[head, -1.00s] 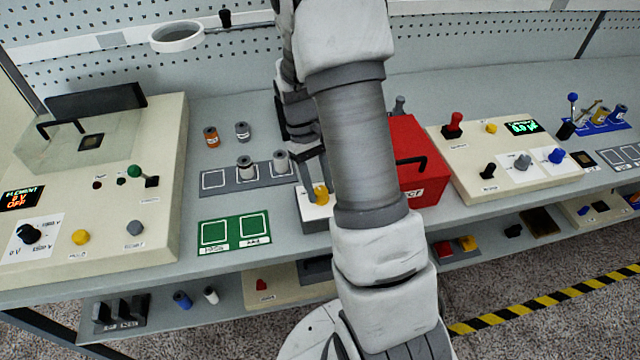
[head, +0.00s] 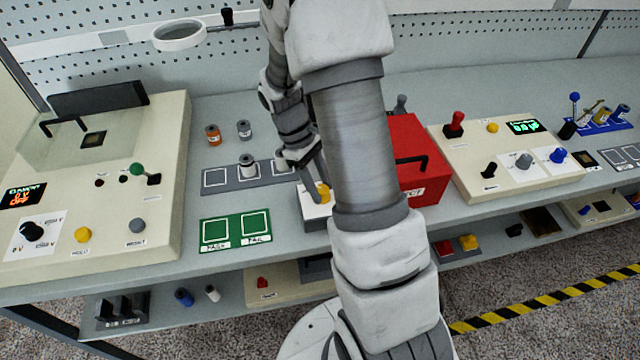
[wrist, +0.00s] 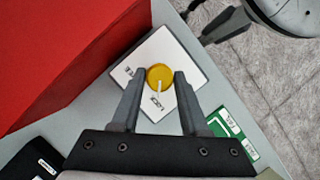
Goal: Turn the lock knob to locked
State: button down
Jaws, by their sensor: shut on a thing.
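The lock knob is a round yellow knob (wrist: 160,72) with a white pointer line, on a white box (wrist: 181,60). In the head view the knob (head: 324,194) shows just left of my arm, on the white box (head: 315,213). My gripper (wrist: 159,80) has its two grey fingers on either side of the knob and is shut on it. In the wrist view the pointer line runs downward, toward small black lettering that seems to read LOCK. A second label sits left of the knob, too small to read surely. My arm hides part of the box in the head view.
A red box (head: 408,165) stands close to the right of the white box in the head view. A green two-square mat (head: 235,245) and a grey strip with spools (head: 225,178) lie to its left. Cream control panels (head: 110,225) stand on both sides.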

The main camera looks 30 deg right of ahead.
jog(key=shift+c, duration=2.1)
grip_release()
jog(key=v, duration=1.7)
jog(key=shift+w+r+p, duration=0.15)
jog(key=shift+w+p, duration=0.05)
jog(key=shift+p, duration=0.25)
jog(key=shift+r, duration=0.1)
jog(key=s+a+r+m+t+y, duration=0.1)
jog(key=s+a+r+m+t, duration=0.2)
jog(key=s, duration=0.6)
jog(key=s+a+r+m+t+y, duration=0.1)
jog(key=s+a+r+t, duration=0.3)
jog(key=s, duration=0.5)
jog(key=shift+s+a+r+m+t, duration=0.15)
jog(key=shift+s+r+m+t, duration=0.25)
jog(key=shift+r+m+t, duration=0.65)
